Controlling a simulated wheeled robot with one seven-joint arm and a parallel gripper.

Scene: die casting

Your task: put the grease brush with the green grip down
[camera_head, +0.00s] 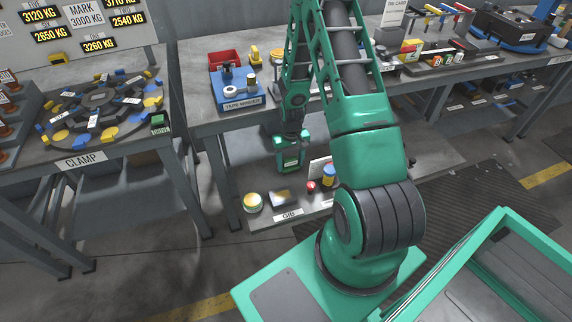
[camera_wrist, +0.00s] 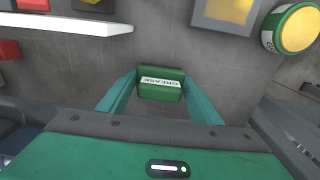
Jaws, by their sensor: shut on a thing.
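My gripper (camera_head: 290,158) reaches down over the lower shelf (camera_head: 262,219) of the middle bench. In the wrist view, my gripper (camera_wrist: 160,92) has its two teal fingers on either side of the grease brush (camera_wrist: 160,92), whose green grip has a white label reading GREASE. The fingers are shut on this grip. The bristles are hidden, and in the head view I cannot make out the brush apart from the gripper. Grey shelf surface lies beyond the grip in the wrist view. I cannot tell whether the brush touches it.
On the shelf, a round green-banded tin (camera_head: 252,203) and a grey-framed, yellow-centred piece (camera_head: 280,198) stand at the front left. A small red item (camera_head: 311,187) and a blue-and-yellow cylinder (camera_head: 329,176) stand right. The bench top with the tape winder (camera_head: 240,90) is above.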

